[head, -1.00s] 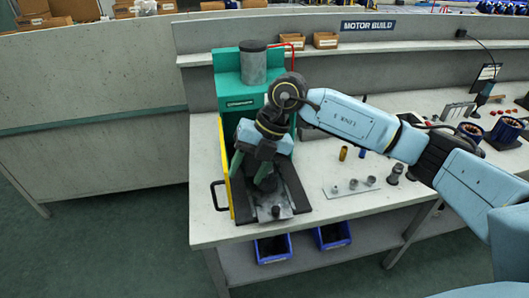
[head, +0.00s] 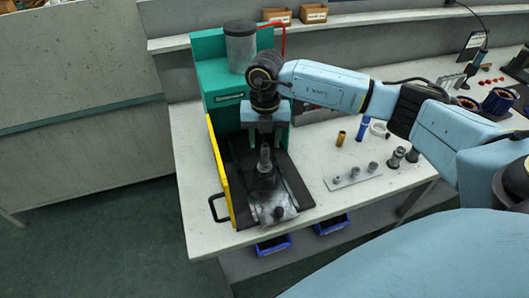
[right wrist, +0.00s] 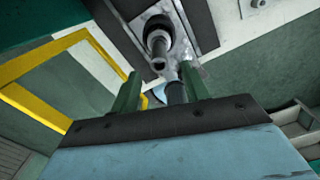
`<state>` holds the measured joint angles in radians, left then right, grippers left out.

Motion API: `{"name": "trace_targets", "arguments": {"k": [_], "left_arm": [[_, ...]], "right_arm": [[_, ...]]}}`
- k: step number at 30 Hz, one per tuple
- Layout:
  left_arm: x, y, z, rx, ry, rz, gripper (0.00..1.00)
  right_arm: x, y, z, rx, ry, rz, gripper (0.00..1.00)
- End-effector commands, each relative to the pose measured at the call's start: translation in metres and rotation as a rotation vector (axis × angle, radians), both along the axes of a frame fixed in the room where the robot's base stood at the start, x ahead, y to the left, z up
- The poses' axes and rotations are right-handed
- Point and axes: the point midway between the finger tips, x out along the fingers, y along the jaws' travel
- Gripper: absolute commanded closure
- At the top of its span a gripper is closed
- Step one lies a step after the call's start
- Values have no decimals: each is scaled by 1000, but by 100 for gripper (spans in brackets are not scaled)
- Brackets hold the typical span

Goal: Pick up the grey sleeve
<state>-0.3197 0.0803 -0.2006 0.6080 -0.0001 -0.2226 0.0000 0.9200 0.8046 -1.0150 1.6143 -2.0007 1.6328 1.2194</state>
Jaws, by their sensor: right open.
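A grey upright cylinder (head: 264,158), which looks like the grey sleeve, stands on a dark round base (head: 265,181) on the bed of the green press (head: 209,72). My right gripper (head: 266,138) points down just above and behind it. In the right wrist view my right gripper (right wrist: 160,80) is open. Its green fingers are apart, with a dark grey cylinder (right wrist: 175,92) showing between them near the right finger. I see no contact, and cannot tell how deep the cylinder sits between the fingers. My left gripper is out of view.
A yellow guard (head: 220,170) edges the press on the left. A plate (head: 341,181) with small grey parts lies to the right, near a brass cylinder (head: 341,138) and a blue one (head: 362,129). Blue bins (head: 273,245) sit below the bench. Bench front right is clear.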

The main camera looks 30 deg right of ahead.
Motion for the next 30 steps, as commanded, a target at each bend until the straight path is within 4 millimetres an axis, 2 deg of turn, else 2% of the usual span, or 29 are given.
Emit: {"name": "trace_targets", "arguments": {"k": [4,8,13,21,30], "left_arm": [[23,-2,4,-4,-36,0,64],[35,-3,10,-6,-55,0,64],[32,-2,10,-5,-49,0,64],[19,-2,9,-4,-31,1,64],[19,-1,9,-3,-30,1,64]], "right_arm": [[0,-1,-12,-2,3,0,54],[2,-2,-32,0,4,-1,54],[2,-2,-51,0,1,0,54],[2,-2,-54,0,0,0,54],[2,-2,-54,1,-1,0,92]]}}
